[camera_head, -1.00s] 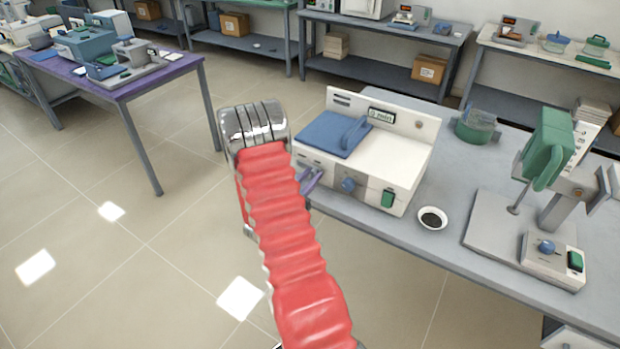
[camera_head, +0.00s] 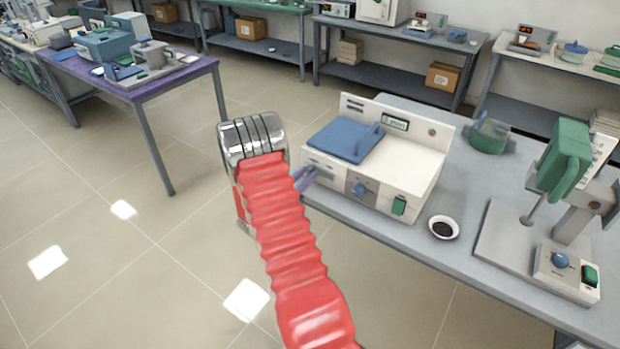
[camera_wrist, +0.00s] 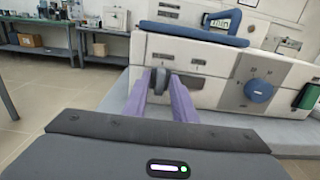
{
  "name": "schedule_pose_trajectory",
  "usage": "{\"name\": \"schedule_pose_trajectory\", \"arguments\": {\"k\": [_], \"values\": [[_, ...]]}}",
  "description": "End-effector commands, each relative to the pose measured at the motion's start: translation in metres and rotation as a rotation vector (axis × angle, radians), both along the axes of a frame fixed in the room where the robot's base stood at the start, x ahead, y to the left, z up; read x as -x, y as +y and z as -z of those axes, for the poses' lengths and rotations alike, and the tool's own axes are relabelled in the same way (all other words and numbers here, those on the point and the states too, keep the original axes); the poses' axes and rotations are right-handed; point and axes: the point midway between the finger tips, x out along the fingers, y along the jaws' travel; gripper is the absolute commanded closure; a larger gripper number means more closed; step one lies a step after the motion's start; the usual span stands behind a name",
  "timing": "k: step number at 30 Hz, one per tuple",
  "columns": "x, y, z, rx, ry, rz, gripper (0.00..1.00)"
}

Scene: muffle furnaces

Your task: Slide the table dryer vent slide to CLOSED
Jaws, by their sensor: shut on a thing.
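The table dryer is a white box (camera_head: 410,170) with a blue lid (camera_head: 346,139), standing on the grey bench. Its front panel (camera_wrist: 215,62) fills the upper part of the wrist view. The dark vent slide knob (camera_wrist: 159,80) sits at the left part of its slot, below the left of two small labels too blurred to read. My gripper (camera_wrist: 168,90) has purple fingers on either side of the knob, shut on it. In the head view my gripper (camera_head: 304,178) is at the dryer's left front, and the knob is hidden there.
A blue dial (camera_wrist: 259,90) and a green switch (camera_wrist: 308,96) are right of the slide. A small dark-filled bowl (camera_head: 443,228) and a green-headed stand (camera_head: 562,160) are on the bench to the right. Open floor lies left of the bench.

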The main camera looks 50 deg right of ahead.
Motion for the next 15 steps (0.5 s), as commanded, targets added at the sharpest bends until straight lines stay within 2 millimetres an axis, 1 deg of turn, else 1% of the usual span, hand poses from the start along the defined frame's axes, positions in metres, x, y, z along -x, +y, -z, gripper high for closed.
{"name": "schedule_pose_trajectory", "arguments": {"k": [1, 4, 5, 6, 7, 15], "values": [[-0.0049, 0.0013, -0.0004, -0.001, -0.002, -0.012, 1.00], [-0.0056, 0.0016, -0.0005, -0.001, -0.002, -0.014, 1.00], [-0.0058, 0.0016, -0.0006, -0.001, -0.002, -0.014, 0.75], [-0.0059, 0.0016, -0.0007, 0.000, -0.003, -0.014, 0.72], [-0.0059, 0.0016, -0.0007, 0.000, -0.003, -0.014, 0.70], [-0.0048, 0.0016, -0.0007, 0.000, -0.002, -0.012, 0.70]]}}
